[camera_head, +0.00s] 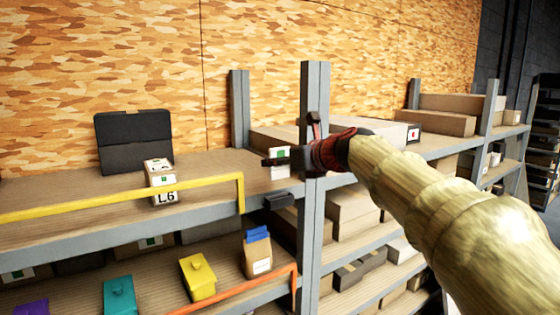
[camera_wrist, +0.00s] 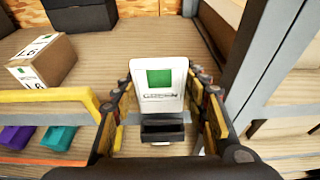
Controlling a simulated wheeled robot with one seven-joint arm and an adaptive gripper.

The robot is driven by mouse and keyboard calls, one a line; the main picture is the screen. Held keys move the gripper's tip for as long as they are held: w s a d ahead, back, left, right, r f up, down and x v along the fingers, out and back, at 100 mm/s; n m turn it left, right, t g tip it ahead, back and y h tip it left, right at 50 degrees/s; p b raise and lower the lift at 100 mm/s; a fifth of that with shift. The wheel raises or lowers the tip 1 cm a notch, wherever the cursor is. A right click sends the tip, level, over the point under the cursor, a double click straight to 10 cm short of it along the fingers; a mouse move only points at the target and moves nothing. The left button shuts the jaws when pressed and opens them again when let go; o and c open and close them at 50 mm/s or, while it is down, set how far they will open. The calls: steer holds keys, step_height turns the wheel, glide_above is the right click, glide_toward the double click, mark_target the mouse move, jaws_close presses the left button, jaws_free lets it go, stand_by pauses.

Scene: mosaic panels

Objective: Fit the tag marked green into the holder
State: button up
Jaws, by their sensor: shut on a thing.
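The white tag with a green square shows in the wrist view (camera_wrist: 159,84) between the fingers of my gripper (camera_wrist: 162,95). It has small dark lettering, "GREEN", below the square. In the head view, my gripper (camera_head: 277,161) is shut on the tag (camera_head: 280,171), which is upright. The holder (camera_head: 279,202) is a small dark open-topped piece on the grey front edge of the shelf. In the wrist view, the holder (camera_wrist: 162,137) appears just below the tag's lower edge. The tag looks apart from the holder, above it; the exact gap is hard to judge.
A cardboard box marked L6 (camera_head: 161,182) stands on the shelf behind a yellow rail (camera_head: 120,198). A grey upright post (camera_head: 313,125) stands close to the right of my gripper. A black bin (camera_head: 134,142) is farther back. Several coloured containers fill the lower shelf.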

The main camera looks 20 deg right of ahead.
steer(key=shift+f+b, duration=2.65)
steer(key=shift+f, duration=1.1)
steer(key=o, duration=0.8)
steer(key=shift+a+f, duration=0.1)
steer(key=shift+o, duration=1.4)
steer(key=shift+w+f, duration=0.1)
steer(key=v, duration=1.2)
steer(key=shift+a+r, duration=0.2)
